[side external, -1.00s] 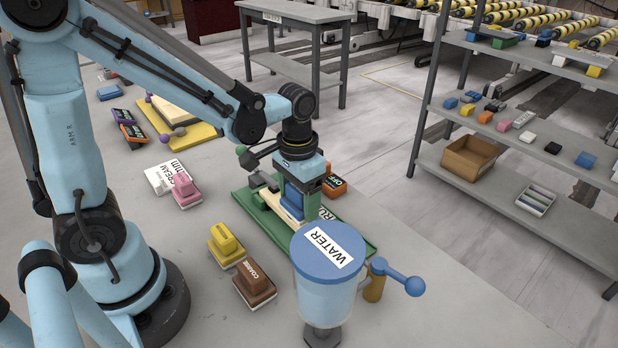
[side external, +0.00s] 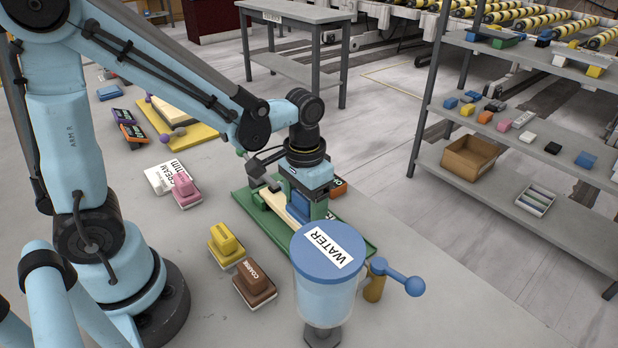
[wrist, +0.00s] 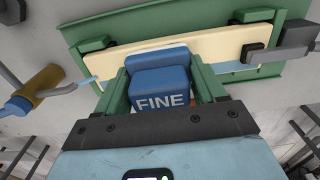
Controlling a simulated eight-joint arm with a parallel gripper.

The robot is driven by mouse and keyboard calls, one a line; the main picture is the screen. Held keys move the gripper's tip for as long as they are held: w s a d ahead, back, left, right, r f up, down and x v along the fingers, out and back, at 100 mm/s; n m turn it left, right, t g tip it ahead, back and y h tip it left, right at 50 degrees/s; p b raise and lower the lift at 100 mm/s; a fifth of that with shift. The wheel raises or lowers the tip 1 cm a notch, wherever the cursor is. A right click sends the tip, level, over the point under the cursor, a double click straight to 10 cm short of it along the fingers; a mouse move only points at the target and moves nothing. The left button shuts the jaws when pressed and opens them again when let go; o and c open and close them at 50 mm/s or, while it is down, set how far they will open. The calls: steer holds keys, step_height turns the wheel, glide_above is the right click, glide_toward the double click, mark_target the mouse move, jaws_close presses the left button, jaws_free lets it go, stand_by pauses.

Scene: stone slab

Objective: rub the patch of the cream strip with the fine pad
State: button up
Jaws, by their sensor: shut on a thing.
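My gripper (side external: 304,205) is shut on the blue fine pad, whose FINE label faces the wrist view (wrist: 162,88). The strip also shows in the side view (side external: 273,201), left of my gripper. The pad is over the strip's middle part and appears to be on it or very close; contact cannot be told.
A WATER container (side external: 328,275) with a blue-knobbed lever stands close in front of the board. A yellow pad (side external: 226,245), a brown COARSE pad (side external: 254,284) and a pink pad (side external: 185,190) sit to the left. Shelves (side external: 520,160) stand at the right.

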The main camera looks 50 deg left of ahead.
steer(key=shift+a+f, duration=0.1)
steer(key=shift+a, duration=2.65)
steer(key=shift+d, duration=3.75)
steer(key=shift+a+r, duration=0.1)
steer(key=shift+r, duration=2.9)
steer(key=shift+r, duration=1.5)
